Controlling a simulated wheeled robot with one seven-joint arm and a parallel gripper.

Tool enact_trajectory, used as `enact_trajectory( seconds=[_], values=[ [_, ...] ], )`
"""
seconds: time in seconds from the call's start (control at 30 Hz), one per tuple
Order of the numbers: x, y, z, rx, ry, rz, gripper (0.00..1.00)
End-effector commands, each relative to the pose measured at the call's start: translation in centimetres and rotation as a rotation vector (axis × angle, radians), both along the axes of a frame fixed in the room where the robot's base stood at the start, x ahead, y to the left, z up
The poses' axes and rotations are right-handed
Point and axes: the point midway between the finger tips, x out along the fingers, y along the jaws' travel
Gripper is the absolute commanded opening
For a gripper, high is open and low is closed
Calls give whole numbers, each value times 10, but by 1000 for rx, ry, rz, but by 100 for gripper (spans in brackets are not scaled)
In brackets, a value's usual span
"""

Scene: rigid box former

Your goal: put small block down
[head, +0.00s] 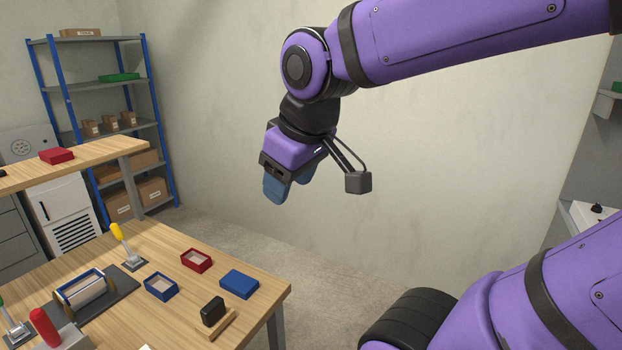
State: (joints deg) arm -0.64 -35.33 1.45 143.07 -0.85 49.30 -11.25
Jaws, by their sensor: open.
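My gripper (289,183) hangs in the air above and beyond the table's right end, its blue fingers pointing down. It is open, and I see nothing between the fingers. A small black block (212,311) stands upright on the wooden table (197,332) near its front right corner, beside a low wooden strip (222,328). The gripper is well above this block and apart from it. I cannot tell for sure that this is the small block of the task.
A blue lid or closed box (239,284), an open red box (196,260) and an open blue box (161,287) lie on the table. A roller device (84,289) and a yellow-handled lever (120,237) stand at left. A second bench (75,166) and blue shelving (104,105) are behind.

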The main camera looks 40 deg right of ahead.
Motion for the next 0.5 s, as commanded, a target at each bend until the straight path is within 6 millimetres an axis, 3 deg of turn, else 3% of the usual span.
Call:
enact_trajectory(
  seconds=[0.2,0.5],
  values=[
    [-34,-6,10,93,-54,-177,53],
    [-41,-7,11,117,-61,-217,53]
  ],
)
